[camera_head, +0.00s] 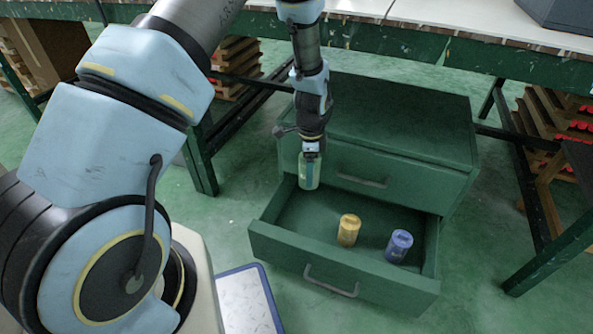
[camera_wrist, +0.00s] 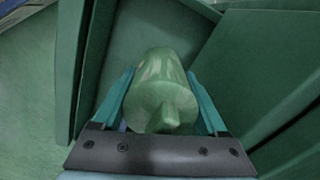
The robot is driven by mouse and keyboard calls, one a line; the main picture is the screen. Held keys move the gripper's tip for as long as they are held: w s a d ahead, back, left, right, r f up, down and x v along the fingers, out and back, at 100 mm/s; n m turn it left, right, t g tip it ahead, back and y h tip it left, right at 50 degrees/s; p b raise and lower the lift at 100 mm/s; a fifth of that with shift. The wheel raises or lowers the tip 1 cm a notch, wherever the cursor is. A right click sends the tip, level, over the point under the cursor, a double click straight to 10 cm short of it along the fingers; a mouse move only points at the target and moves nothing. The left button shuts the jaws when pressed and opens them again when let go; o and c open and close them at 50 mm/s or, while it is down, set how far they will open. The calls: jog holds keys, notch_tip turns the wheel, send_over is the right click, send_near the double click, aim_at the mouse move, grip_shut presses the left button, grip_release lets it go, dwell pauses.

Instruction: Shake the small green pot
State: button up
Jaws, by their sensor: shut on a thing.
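The small green pot (camera_head: 309,172) is a pale green cylinder at the back left of the open drawer (camera_head: 310,262) in the head view. My gripper (camera_head: 310,158) comes down from above and is shut on the pot. In the wrist view the green pot (camera_wrist: 160,90) sits between the two teal fingers, with its knobbed end toward the camera. The head view does not show clearly whether the pot's base touches the drawer floor.
A yellow pot (camera_head: 349,230) and a blue pot (camera_head: 399,246) stand in the drawer to the right. The green cabinet (camera_head: 400,120) rises behind it. A workbench (camera_head: 400,40) runs along the back. A blue-edged white tray (camera_head: 248,300) lies at lower left.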

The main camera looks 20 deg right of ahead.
jog(key=shift+d, duration=0.55)
jog(key=a+p, duration=0.2)
jog(key=a, duration=0.5)
jog(key=d, duration=0.7)
jog(key=a+p, duration=0.3)
jog(key=a, duration=0.4)
jog(key=d, duration=0.7)
jog(key=a+p, duration=0.2)
jog(key=a, duration=0.5)
jog(key=d, duration=0.7)
jog(key=shift+b, duration=0.4)
jog(key=a+p, duration=0.2)
jog(key=a, duration=0.5)
jog(key=d, duration=0.6)
jog(key=shift+d+f, duration=0.1)
jog(key=shift+d, duration=0.3)
jog(key=a+p, duration=0.2)
jog(key=a, duration=0.4)
jog(key=d+b, duration=0.1)
jog(key=d, duration=0.5)
jog(key=a+p, duration=0.1)
jog(key=a, duration=0.2)
jog(key=shift+a, duration=0.1)
